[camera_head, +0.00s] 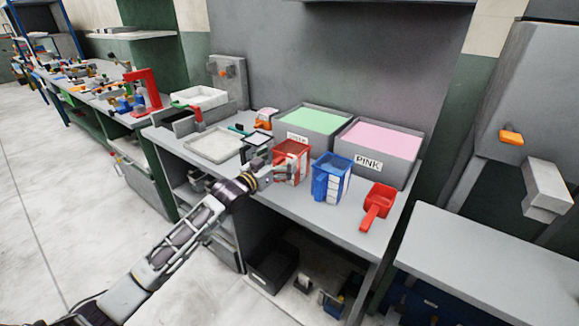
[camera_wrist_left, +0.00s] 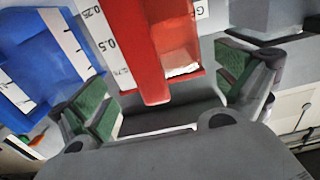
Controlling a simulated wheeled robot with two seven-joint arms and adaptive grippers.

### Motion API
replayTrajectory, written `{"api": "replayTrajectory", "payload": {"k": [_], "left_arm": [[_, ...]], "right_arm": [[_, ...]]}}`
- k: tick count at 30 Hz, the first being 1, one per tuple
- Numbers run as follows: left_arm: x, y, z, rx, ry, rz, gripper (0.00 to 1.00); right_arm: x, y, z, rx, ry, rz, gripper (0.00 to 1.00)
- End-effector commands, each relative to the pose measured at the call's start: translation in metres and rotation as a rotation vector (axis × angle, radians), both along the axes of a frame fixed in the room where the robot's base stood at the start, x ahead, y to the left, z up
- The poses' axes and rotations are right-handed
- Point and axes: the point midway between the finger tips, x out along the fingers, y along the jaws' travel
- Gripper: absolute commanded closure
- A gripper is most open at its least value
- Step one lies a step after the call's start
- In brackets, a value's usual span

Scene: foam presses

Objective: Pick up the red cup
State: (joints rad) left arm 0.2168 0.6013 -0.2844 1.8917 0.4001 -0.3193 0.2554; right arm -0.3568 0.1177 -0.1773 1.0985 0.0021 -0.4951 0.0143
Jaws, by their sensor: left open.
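The red cup (camera_head: 291,161) stands on the grey bench, with white scale labels on its side. It also shows in the left wrist view (camera_wrist_left: 150,45), where its red handle points toward my gripper. My left gripper (camera_head: 275,172) is at the near side of the cup. In the left wrist view the green-padded fingers of this gripper (camera_wrist_left: 168,92) are apart, one on each side of the cup's lower part and handle. I cannot tell whether they touch it. My right gripper is not in view.
A blue measuring cup (camera_head: 331,179) stands right of the red cup. A red scoop (camera_head: 376,205) lies near the bench's right end. Behind are a bin of green material (camera_head: 313,121) and a bin labelled PINK (camera_head: 383,140). A white tray (camera_head: 213,144) is to the left.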

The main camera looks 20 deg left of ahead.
Motion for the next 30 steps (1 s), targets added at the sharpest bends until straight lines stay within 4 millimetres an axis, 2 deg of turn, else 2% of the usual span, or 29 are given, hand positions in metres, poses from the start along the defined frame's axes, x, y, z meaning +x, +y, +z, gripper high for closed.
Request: {"api": "replayTrajectory", "payload": {"k": [16,30], "left_arm": [[0.037,-0.016,-0.002,-0.002,-0.002,-0.001,0.0],[0.042,-0.018,-0.003,0.0,-0.001,-0.001,0.0]], "right_arm": [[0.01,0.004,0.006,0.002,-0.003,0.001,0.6],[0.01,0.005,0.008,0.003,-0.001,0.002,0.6]]}}
